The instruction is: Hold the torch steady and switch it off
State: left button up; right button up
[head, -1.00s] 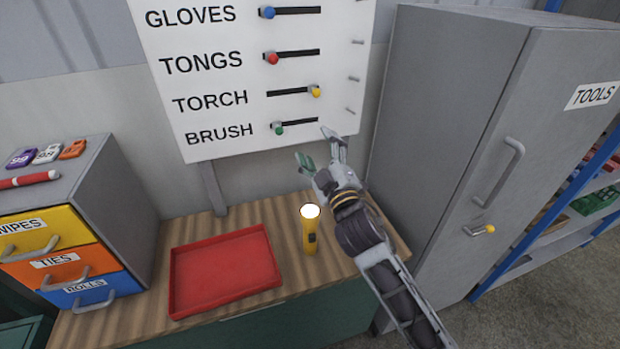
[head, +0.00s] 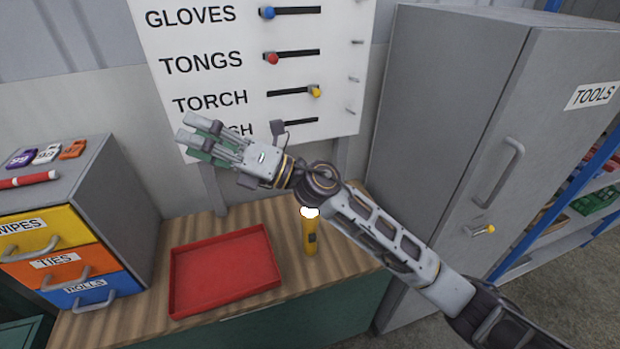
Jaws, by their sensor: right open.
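The yellow torch (head: 310,236) stands upright on the wooden bench top, to the right of the red tray. Its lit white lens faces up, and a dark switch (head: 312,238) shows on its side. My right gripper (head: 197,137) is open and empty, up and left of the torch, in front of the lower part of the white board. It hides most of the BRUSH label and its slider knob. My right forearm passes just above and beside the torch's head. My left gripper is out of view.
The red tray (head: 222,288) lies empty on the bench. The white board (head: 220,40) carries several sliders; the TORCH knob (head: 316,91) sits at the right end. A drawer unit (head: 110,190) stands left, a grey cabinet (head: 440,130) right.

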jog(key=s+a+f+n+g+h, duration=0.3)
jog(key=n+g, duration=0.2)
jog(key=n, duration=0.1)
jog(key=n+t+h, duration=0.4)
jog(key=n+h, duration=0.4)
jog(key=h, duration=1.2)
send_over(310, 211)
notch_tip(310, 211, down, 14)
jog(key=shift+f, duration=0.1)
jog(key=shift+f+p, duration=1.5)
jog(key=shift+f, duration=5.35)
